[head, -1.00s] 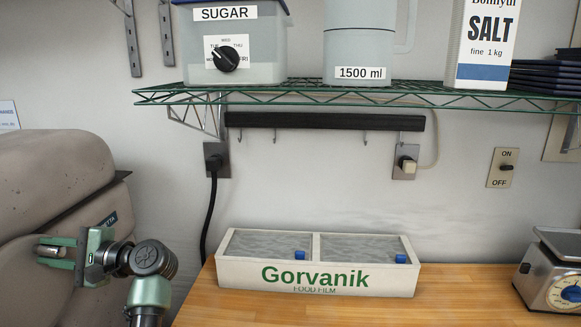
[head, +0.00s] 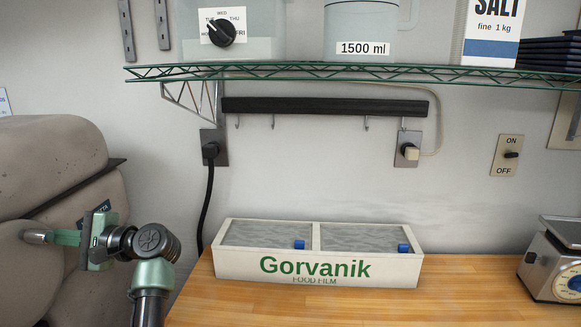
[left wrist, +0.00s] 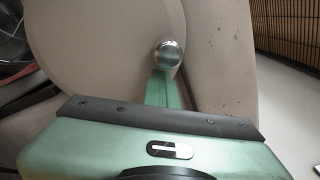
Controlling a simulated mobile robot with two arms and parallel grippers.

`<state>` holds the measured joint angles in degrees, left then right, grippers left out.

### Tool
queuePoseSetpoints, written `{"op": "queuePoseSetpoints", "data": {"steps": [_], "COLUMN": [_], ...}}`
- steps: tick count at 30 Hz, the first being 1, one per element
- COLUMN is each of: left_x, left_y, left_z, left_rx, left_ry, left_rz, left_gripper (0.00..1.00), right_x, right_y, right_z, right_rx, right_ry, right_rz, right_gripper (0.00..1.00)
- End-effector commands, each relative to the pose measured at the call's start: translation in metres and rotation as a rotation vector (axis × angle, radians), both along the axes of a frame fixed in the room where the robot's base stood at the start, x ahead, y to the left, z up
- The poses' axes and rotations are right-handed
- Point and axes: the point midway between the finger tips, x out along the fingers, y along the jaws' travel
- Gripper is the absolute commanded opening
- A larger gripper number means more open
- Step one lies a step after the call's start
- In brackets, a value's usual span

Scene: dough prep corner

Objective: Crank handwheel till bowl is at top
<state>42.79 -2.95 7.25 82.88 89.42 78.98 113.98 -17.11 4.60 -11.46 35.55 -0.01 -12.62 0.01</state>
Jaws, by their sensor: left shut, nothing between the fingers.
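My left gripper (head: 68,238) is at the lower left of the head view, in front of the beige mixer body (head: 45,165). Its green fingers are together and empty. A round metal knob (left wrist: 168,55) shows right at the fingertips in the left wrist view, and as a grey piece (head: 36,237) in the head view. I cannot tell whether the fingers touch it. A large round beige disc (left wrist: 105,45) lies behind the knob; whether it is the handwheel is unclear. A shiny curved metal piece (left wrist: 12,45), perhaps the bowl, is cut off at the wrist view's left edge. My right gripper is not in view.
A wooden counter (head: 420,305) carries a Gorvanik film box (head: 315,268) and a scale (head: 550,270). A green wire shelf (head: 350,70) with containers hangs above. A black cable (head: 205,200) runs down the wall beside the mixer.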

Motion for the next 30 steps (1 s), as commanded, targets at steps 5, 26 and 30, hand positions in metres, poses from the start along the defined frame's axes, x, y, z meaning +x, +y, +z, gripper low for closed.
{"op": "queuePoseSetpoints", "data": {"steps": [5, 26, 30], "left_x": [-0.001, -0.005, -0.006], "left_y": [0.001, -0.035, -0.049], "left_z": [0.002, -0.001, -0.001], "left_rx": [0.002, 0.002, 0.002], "left_ry": [-0.003, -0.006, -0.006], "left_rz": [0.003, 0.004, 0.004], "left_gripper": [0.45, 0.45, 0.45], "right_x": [0.002, -0.002, -0.002], "right_y": [0.000, 0.000, 0.000], "right_z": [0.001, -0.030, -0.041], "right_rx": [0.000, 0.001, 0.001], "right_ry": [-0.002, 0.002, 0.002], "right_rz": [0.000, 0.000, 0.000], "right_gripper": [0.45, 0.45, 0.45]}}
